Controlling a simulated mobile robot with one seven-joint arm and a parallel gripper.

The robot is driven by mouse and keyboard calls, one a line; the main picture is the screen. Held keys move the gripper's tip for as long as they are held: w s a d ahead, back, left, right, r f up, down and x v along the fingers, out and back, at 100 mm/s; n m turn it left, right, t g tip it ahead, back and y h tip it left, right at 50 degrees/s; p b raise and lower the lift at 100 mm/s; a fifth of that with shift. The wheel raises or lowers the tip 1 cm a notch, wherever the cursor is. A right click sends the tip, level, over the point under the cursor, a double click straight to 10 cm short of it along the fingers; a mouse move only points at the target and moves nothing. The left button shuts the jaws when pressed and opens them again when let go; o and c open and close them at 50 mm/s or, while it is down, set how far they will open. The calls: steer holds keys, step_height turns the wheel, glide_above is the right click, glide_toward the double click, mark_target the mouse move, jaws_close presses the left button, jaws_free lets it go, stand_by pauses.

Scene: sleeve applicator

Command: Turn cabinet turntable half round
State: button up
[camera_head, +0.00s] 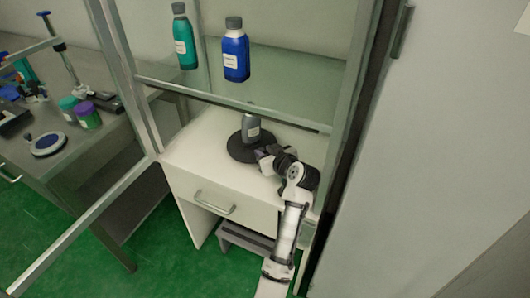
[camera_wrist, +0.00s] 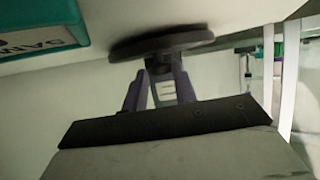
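The turntable is a black disc (camera_head: 240,149) on the white cabinet worktop. A grey bottle (camera_head: 252,130) with a pale label stands upright on it. My gripper (camera_head: 262,153) is low at the disc's near right side, close to the bottle. The wrist view is upside down. There the dark disc (camera_wrist: 160,43) is at the top, beyond my gripper (camera_wrist: 158,82). Its two fingers are apart, with a pale label (camera_wrist: 166,88) visible between them. I cannot tell whether a finger touches the disc or bottle.
A teal bottle (camera_head: 184,42) and a blue bottle (camera_head: 235,55) stand on the glass shelf above. The cabinet's framed glass door (camera_head: 85,222) is at the left. A drawer handle (camera_head: 214,203) is below the worktop.

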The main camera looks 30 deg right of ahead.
steer(key=shift+o, duration=1.3)
